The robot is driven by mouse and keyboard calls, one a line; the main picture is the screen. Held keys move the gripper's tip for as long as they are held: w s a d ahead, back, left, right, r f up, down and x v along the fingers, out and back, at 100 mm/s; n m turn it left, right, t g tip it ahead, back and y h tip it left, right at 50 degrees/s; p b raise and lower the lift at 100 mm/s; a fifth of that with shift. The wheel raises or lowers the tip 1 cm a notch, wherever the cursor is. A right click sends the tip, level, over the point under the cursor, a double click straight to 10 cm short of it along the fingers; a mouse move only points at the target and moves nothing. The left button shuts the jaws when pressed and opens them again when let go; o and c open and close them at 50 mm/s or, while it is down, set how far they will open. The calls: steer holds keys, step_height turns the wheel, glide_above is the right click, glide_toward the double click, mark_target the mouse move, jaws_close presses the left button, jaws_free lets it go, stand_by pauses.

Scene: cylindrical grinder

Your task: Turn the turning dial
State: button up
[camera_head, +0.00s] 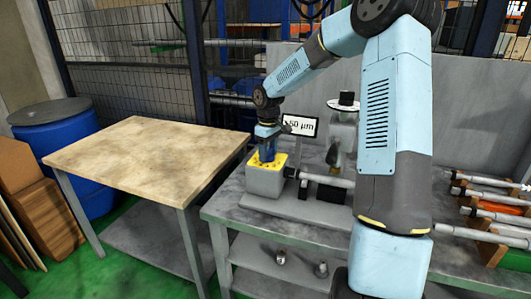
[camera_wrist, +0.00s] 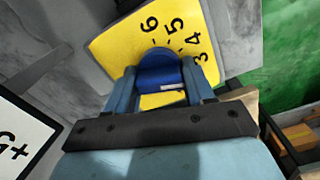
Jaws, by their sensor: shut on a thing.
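The turning dial (camera_wrist: 160,73) is a blue knob on a yellow numbered face (camera_wrist: 110,48), where 6, 5, 4 and 3 show in the wrist view. A white mark lies on the knob. In the head view the yellow face (camera_head: 283,161) tops a grey box (camera_head: 265,182) on the grinder. My gripper (camera_wrist: 160,85) points down at the dial, with one blue finger on each side of the knob, shut on it. In the head view my gripper (camera_head: 267,155) hides most of the knob. The lower part of the face is hidden by my gripper.
A sign reading 50 µm (camera_head: 300,126) stands just behind the dial. A grey cylindrical part (camera_head: 325,178) lies right of the box. A wooden-topped table (camera_head: 140,155) stands to the left, and several cylindrical rods (camera_head: 485,195) lie on a rack at right.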

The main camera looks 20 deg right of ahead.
mark_target(269, 149)
steer(key=shift+d, duration=0.15)
steer(key=o, duration=1)
steer(key=shift+r, duration=0.1)
step_height(269, 149, up, 14)
steer(key=shift+f, duration=0.25)
